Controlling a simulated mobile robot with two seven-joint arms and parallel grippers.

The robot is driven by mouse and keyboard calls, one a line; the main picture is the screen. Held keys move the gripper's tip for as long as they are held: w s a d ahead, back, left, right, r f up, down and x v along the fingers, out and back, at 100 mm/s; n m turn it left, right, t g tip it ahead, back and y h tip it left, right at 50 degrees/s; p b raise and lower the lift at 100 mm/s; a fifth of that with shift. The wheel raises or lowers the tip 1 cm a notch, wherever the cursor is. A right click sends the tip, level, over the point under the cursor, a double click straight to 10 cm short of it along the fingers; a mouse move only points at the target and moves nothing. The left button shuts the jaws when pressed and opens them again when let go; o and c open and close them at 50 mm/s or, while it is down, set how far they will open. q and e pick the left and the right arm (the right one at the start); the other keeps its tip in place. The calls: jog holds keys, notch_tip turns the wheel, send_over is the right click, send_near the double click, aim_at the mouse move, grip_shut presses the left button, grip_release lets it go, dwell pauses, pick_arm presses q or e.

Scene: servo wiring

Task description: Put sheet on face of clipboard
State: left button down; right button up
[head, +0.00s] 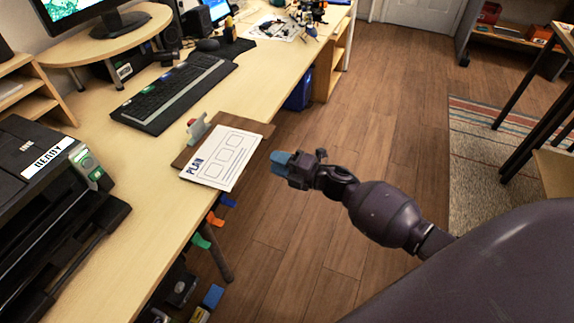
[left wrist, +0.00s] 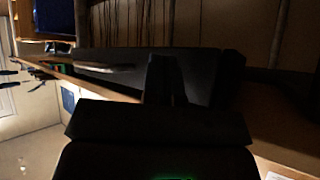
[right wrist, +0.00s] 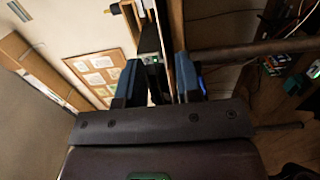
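The white sheet (head: 222,157) marked PLAN lies flat over the brown clipboard (head: 251,125) near the desk's front edge in the head view. Brown board shows along the sheet's far and left sides; the sheet covers the rest. A grey clip (head: 197,129) with a red part stands at the board's left side. My right gripper (head: 278,163) is just right of the sheet, off the desk edge, and looks apart from it. In the right wrist view its blue fingers (right wrist: 156,82) are spread, with thin edges between or behind them. My left gripper (left wrist: 165,82) is dark and hard to read.
A black printer (head: 50,205) with a READY label stands at the left. A keyboard (head: 175,92) lies behind the clipboard. Coloured tabs (head: 214,219) stick out below the desk edge. The wooden floor (head: 345,110) right of the desk is clear.

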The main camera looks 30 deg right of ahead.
aim_at(223, 155)
jog(key=b+x, duration=0.1)
jog(key=x, duration=0.7)
jog(key=shift+c, duration=0.3)
grip_shut()
